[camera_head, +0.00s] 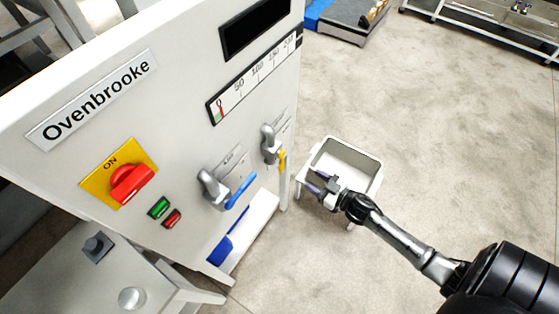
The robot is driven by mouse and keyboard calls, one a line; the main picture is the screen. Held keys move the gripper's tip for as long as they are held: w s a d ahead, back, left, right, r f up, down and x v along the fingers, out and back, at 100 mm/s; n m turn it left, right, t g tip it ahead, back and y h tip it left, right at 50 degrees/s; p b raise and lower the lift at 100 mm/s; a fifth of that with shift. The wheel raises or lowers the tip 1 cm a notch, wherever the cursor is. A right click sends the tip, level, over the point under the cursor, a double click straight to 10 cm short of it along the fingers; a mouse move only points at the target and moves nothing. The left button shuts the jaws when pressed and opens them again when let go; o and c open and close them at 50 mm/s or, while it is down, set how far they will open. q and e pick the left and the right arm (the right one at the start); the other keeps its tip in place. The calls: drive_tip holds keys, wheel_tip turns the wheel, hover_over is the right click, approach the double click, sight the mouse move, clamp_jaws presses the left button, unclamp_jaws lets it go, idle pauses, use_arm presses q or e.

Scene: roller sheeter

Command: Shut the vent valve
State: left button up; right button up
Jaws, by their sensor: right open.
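Two grey valves stick out of the white machine front. One has a blue lever (241,191) that slants up to the right. The other, further right, has a short yellow lever (282,160) that hangs roughly downward. The small labels beside them are too small to read, so I cannot tell which is the vent valve. My right gripper (316,182) is open and empty. It is to the right of both valves, apart from them, and overlaps the near left side of a white bin in the picture. My left gripper is not in view.
The white bin (365,163) stands on legs beside the machine. The panel (185,115) carries a red rotary switch (131,183) on yellow, green and red buttons, and a scale (255,78). A white ledge with a blue part lies below the valves.

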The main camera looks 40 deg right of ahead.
sight(283, 167)
drive_tip(key=w+a, duration=0.1)
drive_tip(key=w, duration=0.3)
drive_tip(key=w+a+r+y, duration=0.1)
drive_tip(key=w+a, duration=0.1)
drive_tip(key=w, duration=0.2)
drive_tip(key=w+a+y, duration=0.1)
drive_tip(key=w+a, duration=0.1)
drive_tip(key=w, duration=0.3)
drive_tip(key=shift+a+r+m+t+b, duration=0.15)
drive_tip(key=shift+a+m+t+b, duration=0.05)
drive_tip(key=shift+m+t+b, duration=0.1)
drive_tip(key=shift+c, duration=0.4)
clamp_jaws()
